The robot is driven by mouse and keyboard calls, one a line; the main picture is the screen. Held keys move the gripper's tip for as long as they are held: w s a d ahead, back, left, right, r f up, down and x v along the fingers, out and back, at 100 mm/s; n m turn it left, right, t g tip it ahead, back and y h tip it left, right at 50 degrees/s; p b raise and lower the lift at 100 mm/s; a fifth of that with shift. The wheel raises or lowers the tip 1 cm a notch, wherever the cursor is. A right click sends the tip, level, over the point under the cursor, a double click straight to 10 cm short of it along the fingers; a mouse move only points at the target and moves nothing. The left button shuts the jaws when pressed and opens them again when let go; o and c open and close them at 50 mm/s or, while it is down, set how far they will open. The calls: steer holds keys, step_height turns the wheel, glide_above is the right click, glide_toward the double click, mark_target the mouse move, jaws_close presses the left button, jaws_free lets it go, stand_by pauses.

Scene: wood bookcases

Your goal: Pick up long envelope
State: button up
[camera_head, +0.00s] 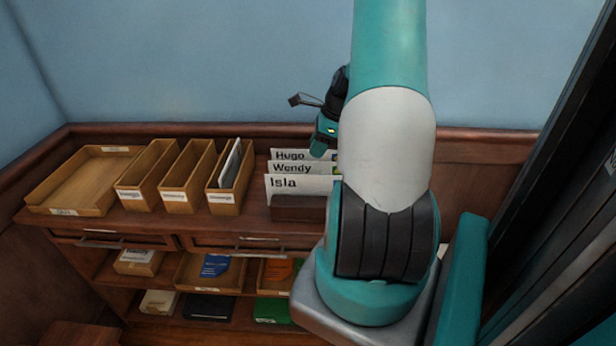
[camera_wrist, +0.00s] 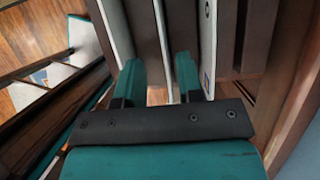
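Three white upright envelopes or cards marked Hugo (camera_head: 291,155), Wendy (camera_head: 293,168) and Isla (camera_head: 300,184) stand in a dark wood holder (camera_head: 298,208) on the desk. Their right ends are hidden behind my arm. I cannot tell which is the long envelope. My gripper (camera_head: 321,148) is at the back of this holder, partly hidden by my arm. In the wrist view my gripper (camera_wrist: 159,78) has its two teal fingers apart. A thin white sheet (camera_wrist: 163,38) reaches between them, and other white sheets stand on both sides. I cannot tell whether the fingers touch it.
A flat wooden tray (camera_head: 65,211) and three narrow wooden bins (camera_head: 173,207) stand left of the holder; the right bin holds upright papers (camera_head: 231,163). A blue wall (camera_head: 200,60) rises behind. Drawers and shelves with boxes lie below. A dark frame stands at right.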

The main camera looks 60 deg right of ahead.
mark_target(306, 168)
steer(key=p+x, duration=0.1)
steer(key=x, duration=0.7)
steer(key=shift+w+d+f+p, duration=0.1)
steer(key=shift+w+p, duration=0.1)
steer(key=shift+p, duration=0.2)
jaws_close()
